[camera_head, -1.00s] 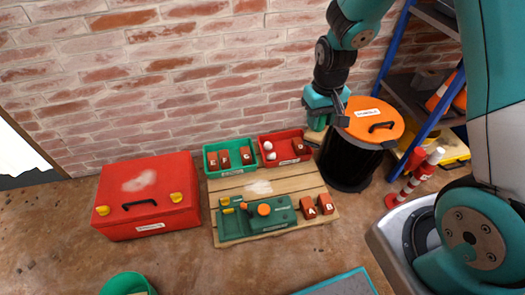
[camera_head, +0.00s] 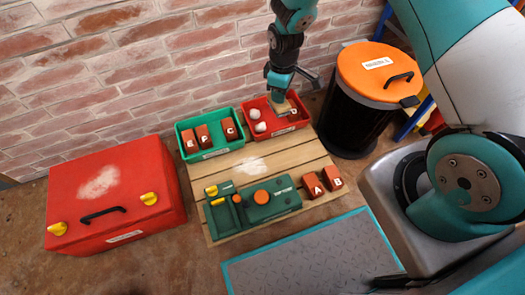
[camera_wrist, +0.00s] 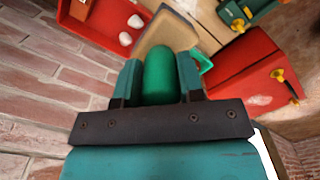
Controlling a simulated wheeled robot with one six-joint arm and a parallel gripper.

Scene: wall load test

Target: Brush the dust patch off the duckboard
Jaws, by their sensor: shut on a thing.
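The duckboard (camera_head: 290,158) is a slatted wooden board on the floor. A pale dust patch (camera_head: 252,166) lies on its slats, between the trays and a green machine. My gripper (camera_head: 281,88) is above the red tray at the board's back edge, up and right of the patch. It is shut on a brush, whose tan head (camera_head: 285,107) shows below it. In the wrist view the brush's green handle (camera_wrist: 158,75) sits between the jaws. The brush appears apart from the dust patch.
A green tray (camera_head: 213,150) with lettered blocks and a red tray (camera_head: 262,138) with white balls stand at the back. The green machine (camera_head: 255,203) and blocks (camera_head: 322,184) occupy the front. A red toolbox (camera_head: 130,225) with its own pale patch is left, an orange-lidded bin (camera_head: 345,120) right.

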